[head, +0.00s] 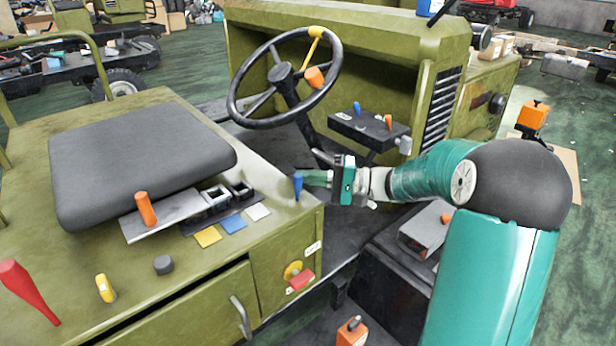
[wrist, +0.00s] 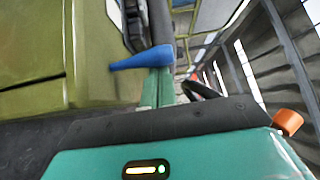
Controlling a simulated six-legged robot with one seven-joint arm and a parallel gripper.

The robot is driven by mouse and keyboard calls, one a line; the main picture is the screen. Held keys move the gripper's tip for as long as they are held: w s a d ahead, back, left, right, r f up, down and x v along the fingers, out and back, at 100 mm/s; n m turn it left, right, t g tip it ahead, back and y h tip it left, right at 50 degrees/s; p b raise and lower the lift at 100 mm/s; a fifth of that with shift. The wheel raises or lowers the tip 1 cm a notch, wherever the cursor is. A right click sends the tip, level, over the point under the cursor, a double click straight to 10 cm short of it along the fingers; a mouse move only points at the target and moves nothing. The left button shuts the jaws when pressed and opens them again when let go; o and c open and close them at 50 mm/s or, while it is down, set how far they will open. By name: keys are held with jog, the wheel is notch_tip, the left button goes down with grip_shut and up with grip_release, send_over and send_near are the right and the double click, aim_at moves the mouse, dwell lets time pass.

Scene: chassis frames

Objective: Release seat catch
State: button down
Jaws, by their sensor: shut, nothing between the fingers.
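A dark padded seat (head: 140,160) lies on the olive seat box (head: 200,272). A small blue lever (head: 298,187) stands at the box's right edge; the blue lever (wrist: 140,59) also shows in the wrist view. An orange handle (head: 146,208) stands on a grey plate in front of the seat. Which of these is the seat catch, I cannot tell. My gripper (head: 312,178) comes from the right, its fingers shut, with the tips at the blue lever. In the wrist view my gripper's green fingers (wrist: 157,86) reach the lever's side; contact is unclear.
The black steering wheel (head: 285,72) and a dark control box (head: 369,129) with blue and orange knobs stand beyond my gripper. Yellow, blue and white tabs lie near the lever.

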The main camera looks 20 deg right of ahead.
jog(key=shift+s+d+f+n+y, duration=0.1)
jog(key=shift+s+n+y, duration=0.2)
jog(key=shift+y, duration=0.1)
jog(key=shift+s+d, duration=0.15)
jog(key=shift+s, duration=0.3)
jog(key=shift+s+d+f, duration=0.2)
jog(key=shift+s+f, duration=0.1)
jog(key=shift+s, duration=0.05)
jog(key=shift+w+r, duration=0.25)
jog(key=shift+w, duration=0.2)
jog(key=d+f, duration=0.2)
jog(key=d, duration=0.7)
jog(key=shift+s+d, duration=0.2)
jog(key=shift+s, duration=0.2)
